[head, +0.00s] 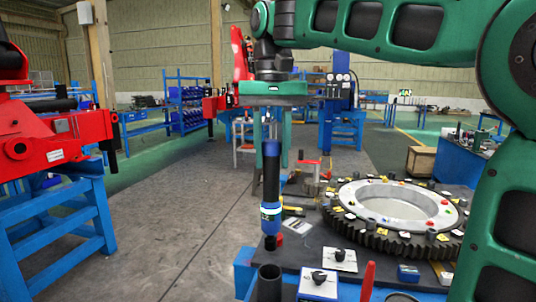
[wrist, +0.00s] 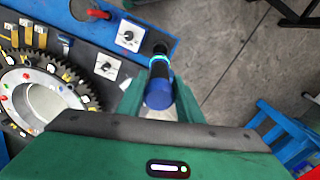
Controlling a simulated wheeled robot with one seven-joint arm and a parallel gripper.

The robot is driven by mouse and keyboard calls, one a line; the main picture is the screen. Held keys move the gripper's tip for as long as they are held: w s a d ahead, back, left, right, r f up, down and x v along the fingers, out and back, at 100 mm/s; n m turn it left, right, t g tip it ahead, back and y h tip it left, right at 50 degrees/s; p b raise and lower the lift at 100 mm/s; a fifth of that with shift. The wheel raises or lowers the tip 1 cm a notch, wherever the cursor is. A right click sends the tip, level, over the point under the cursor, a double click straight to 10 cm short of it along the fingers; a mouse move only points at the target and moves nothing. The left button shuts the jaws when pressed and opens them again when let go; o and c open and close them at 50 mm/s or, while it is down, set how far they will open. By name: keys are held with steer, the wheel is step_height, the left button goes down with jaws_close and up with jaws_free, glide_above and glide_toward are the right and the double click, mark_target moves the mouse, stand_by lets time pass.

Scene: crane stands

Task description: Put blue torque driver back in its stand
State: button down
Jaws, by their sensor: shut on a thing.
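The blue torque driver (head: 271,190) hangs upright in my gripper (head: 271,150), with a blue top, a black body and a blue lower band. My gripper is shut on its top end. A black tube (head: 268,284), which looks like the stand, is at the near edge of the bench, almost straight below the driver. A small gap shows between the driver's dark tip and the tube's top. The wrist view looks down on the driver's blue top (wrist: 159,96) between the green fingers; the driver hides most of what is under it.
A large dark gear (head: 400,215) with a pale ring lies on the bench, right of the driver. White plates with black knobs (head: 318,284) and a red-handled tool (head: 368,280) are beside the tube. Open floor (head: 170,250) is to the left.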

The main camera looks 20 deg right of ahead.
steer(key=shift+s+a, duration=0.1)
steer(key=shift+a, duration=0.05)
steer(key=shift+f, duration=2.9)
steer(key=shift+s+n, duration=0.15)
steer(key=shift+n, duration=0.55)
